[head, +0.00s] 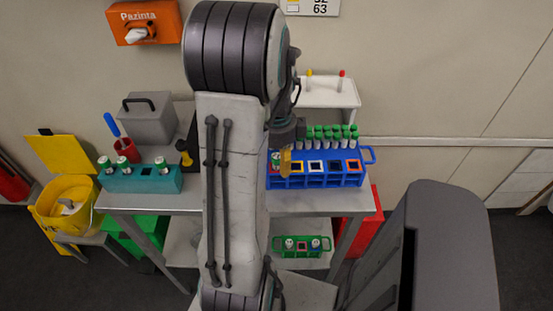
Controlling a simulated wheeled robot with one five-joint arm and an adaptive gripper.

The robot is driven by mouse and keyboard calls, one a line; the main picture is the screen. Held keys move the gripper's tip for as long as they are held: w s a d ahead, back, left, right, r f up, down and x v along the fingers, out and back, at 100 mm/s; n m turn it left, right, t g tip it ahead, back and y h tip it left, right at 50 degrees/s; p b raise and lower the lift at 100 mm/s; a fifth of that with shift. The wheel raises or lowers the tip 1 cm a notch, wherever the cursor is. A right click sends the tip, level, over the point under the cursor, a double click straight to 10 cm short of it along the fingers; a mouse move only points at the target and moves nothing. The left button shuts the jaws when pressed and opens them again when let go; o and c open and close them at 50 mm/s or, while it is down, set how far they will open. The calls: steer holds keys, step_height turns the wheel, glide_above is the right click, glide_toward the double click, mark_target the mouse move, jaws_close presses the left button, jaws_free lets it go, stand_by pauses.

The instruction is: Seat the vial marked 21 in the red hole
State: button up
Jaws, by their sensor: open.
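My gripper (282,153) is open at the left end of the blue rack (318,182), partly hidden behind my arm. A green-capped vial (275,160) shows right beside it; I cannot tell whether it stands between the fingers. The rack's front row has square holes with coloured rims, one of them an orange-red hole (353,165) at the right end. Green-capped vials (330,135) stand in its back row. A red-rimmed hole (302,246) also shows in the small green rack (283,253) on the lower shelf. No vial number is readable, so I cannot tell which is 21.
A teal rack (140,181) with several vials stands on the left of the bench (195,203). Behind it are a grey box (147,124) and a red cup (126,150). A white stand (328,94) is behind the blue rack. A yellow bin (68,207) is far left.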

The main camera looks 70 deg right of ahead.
steer(key=shift+r, duration=0.1)
step_height(320, 180, up, 12)
stand_by(0.8)
stand_by(0.4)
